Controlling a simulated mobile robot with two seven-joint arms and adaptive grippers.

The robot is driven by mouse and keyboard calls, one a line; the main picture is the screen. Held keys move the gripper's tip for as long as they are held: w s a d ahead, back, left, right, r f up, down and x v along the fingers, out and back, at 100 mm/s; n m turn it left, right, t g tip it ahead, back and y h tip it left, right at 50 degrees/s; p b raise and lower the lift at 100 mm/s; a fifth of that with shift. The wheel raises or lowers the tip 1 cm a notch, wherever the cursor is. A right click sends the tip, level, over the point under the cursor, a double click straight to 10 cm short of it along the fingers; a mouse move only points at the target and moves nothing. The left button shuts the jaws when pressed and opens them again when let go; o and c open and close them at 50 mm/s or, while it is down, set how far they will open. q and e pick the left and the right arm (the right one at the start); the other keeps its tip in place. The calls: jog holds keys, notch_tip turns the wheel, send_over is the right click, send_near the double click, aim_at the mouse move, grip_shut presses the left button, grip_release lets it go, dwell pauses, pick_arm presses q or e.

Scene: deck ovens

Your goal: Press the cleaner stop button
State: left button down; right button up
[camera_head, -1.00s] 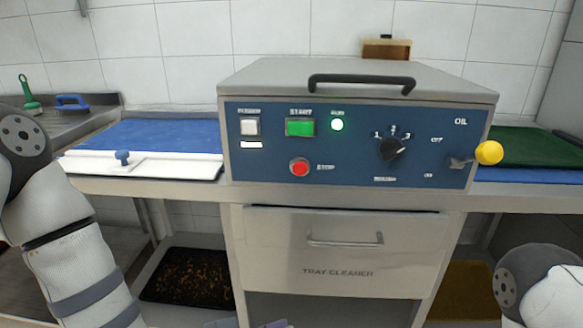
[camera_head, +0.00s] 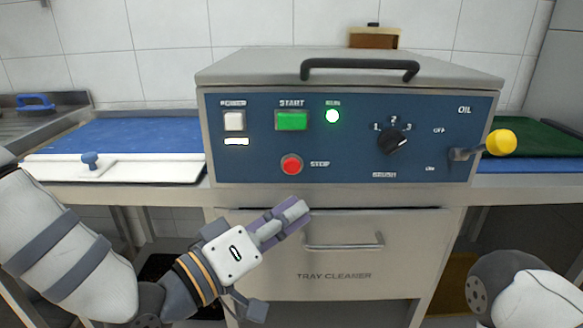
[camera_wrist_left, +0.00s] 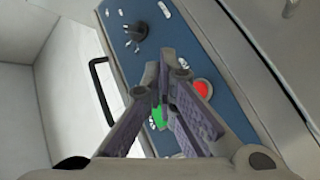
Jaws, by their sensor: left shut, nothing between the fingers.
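The tray cleaner (camera_head: 335,230) has a blue control panel. Its red stop button (camera_head: 291,165), labelled STOP, sits low on the panel below the green start button (camera_head: 291,120). The run lamp (camera_head: 333,116) is lit green. My left gripper (camera_head: 297,211) is shut and empty, in front of the machine just below the stop button and apart from it. In the left wrist view, my left gripper's fingers (camera_wrist_left: 165,75) cover part of the start button (camera_wrist_left: 158,115), and the red stop button (camera_wrist_left: 202,88) shows beside them. My right gripper is out of the head view; only part of my right arm shows.
A black brush knob (camera_head: 392,140) and a yellow-tipped oil lever (camera_head: 501,142) are on the panel's right. A black handle (camera_head: 360,64) stands on the lid. A drawer handle (camera_head: 344,241) sticks out below the panel.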

aim_at(291, 181)
pick_arm(q)
jog(key=shift+w+b, duration=1.3)
jog(key=shift+w, duration=2.9)
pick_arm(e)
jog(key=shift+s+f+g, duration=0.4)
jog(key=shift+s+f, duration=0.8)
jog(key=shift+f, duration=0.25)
pick_arm(q)
jog(key=shift+w+f, duration=0.1)
jog(key=shift+w, duration=0.35)
jog(key=shift+w, duration=0.5)
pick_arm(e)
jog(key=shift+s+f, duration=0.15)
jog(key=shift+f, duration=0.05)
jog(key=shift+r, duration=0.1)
pick_arm(q)
jog(key=shift+s+p, duration=0.3)
jog(key=shift+s, duration=0.6)
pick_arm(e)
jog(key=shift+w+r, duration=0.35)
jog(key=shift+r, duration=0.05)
